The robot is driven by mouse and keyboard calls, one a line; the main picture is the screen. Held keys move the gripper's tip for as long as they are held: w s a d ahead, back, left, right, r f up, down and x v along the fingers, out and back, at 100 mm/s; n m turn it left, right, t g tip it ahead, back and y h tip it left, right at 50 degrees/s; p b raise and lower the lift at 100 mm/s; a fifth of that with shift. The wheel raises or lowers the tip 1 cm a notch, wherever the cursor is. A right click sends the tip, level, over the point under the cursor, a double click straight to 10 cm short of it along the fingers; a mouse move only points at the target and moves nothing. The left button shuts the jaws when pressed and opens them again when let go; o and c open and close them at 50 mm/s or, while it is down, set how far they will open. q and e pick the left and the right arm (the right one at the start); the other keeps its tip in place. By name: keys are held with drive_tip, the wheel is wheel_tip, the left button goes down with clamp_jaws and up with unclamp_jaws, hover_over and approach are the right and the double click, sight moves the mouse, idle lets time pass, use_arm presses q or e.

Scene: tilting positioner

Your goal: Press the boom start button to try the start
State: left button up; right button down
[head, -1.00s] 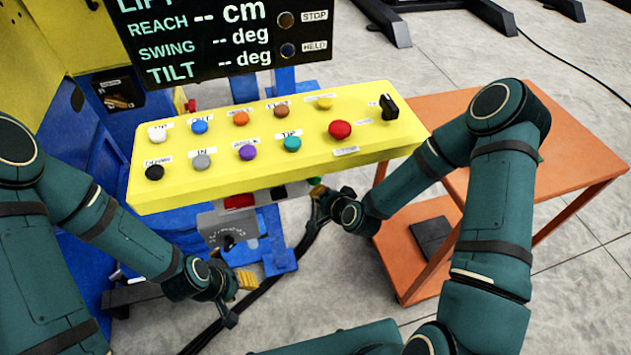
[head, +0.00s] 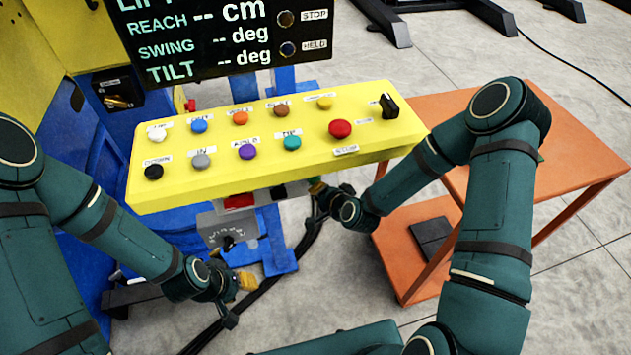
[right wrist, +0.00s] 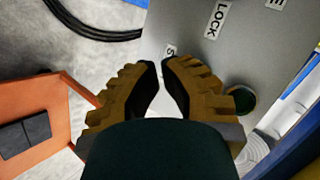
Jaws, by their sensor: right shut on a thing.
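A yellow panel (head: 390,140) carries rows of coloured buttons, a red mushroom button (head: 340,129) and a black switch (head: 389,106); most labels are too small to read. Below it, in the right wrist view, a grey plate (right wrist: 190,25) bears a LOCK label (right wrist: 216,19), a dark green round button (right wrist: 241,100) and a label starting with S, partly hidden by my fingers. Which one is the boom start button I cannot tell. My right gripper (right wrist: 163,72) is shut at this plate, left of the green button; what it grips is hidden. My left gripper (head: 238,300) hangs low, its opening unclear.
A dark display (head: 215,40) stands behind the panel, with two small lamps beside STOP and HELD labels. An orange table (head: 570,150) stands at the right. Black cables (head: 262,290) run across the floor below the panel.

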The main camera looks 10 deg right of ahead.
drive_tip(key=shift+w, duration=0.5)
idle(0.5)
drive_tip(key=shift+s, duration=0.9)
drive_tip(key=s+b, duration=0.1)
drive_tip(key=s, duration=0.4)
drive_tip(key=shift+d, duration=0.1)
idle(0.3)
idle(0.7)
